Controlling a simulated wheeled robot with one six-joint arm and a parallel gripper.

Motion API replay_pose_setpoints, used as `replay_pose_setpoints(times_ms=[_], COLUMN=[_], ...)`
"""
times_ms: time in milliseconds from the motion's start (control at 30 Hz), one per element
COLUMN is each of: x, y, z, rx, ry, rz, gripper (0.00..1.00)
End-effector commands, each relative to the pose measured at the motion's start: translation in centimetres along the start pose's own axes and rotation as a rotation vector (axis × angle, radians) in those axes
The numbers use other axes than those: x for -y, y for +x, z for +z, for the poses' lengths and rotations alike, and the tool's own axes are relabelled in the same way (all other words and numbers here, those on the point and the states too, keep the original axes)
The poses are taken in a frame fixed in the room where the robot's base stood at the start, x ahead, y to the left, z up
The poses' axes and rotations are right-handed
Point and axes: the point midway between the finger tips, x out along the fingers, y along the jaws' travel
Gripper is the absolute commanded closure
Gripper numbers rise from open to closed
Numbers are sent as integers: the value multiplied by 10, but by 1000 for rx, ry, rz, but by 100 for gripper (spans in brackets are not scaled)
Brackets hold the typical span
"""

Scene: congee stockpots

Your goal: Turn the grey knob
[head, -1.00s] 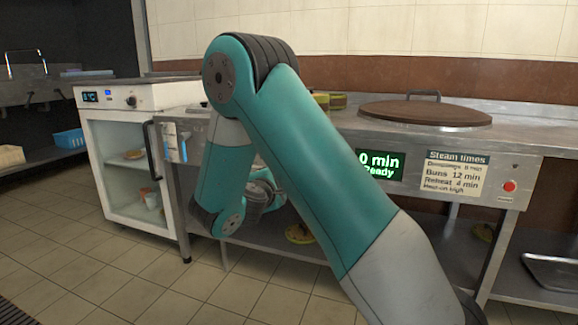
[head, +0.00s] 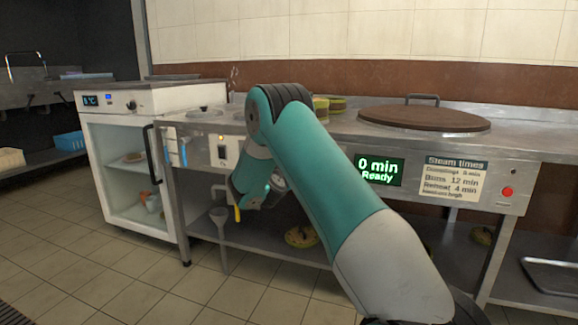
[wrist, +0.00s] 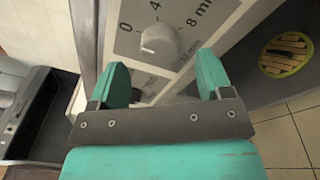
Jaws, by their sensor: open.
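The grey knob (wrist: 160,41) shows in the wrist view on a light grey dial plate marked 0, 4, 8 and 12 min. It is round with a pale pointer mark. My gripper (wrist: 163,76) is open, its two teal fingers apart with nothing between them. The knob lies beyond the fingertips, roughly in line with the gap, and no contact shows. In the head view my arm covers the part of the counter front where the knob would be, and the fingers cannot be made out.
The steel counter carries a brown round lid (head: 424,118), a green display (head: 380,169) reading 0 min Ready, and a red button (head: 507,191). A rocker switch (head: 222,152) is left of my arm. A white glass-door cabinet (head: 128,165) stands at left. A round basket (wrist: 286,54) lies below.

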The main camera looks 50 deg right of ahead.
Motion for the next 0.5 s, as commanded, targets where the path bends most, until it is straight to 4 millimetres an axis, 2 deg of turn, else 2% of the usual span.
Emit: replay_pose_setpoints(times_ms=[100, 200, 500], x=[2, 1, 0], y=[19, 29, 37], z=[0, 0, 0], rx=[3, 2, -1], ry=[2, 1, -2], rz=[0, 0, 0], gripper=[28, 28, 28])
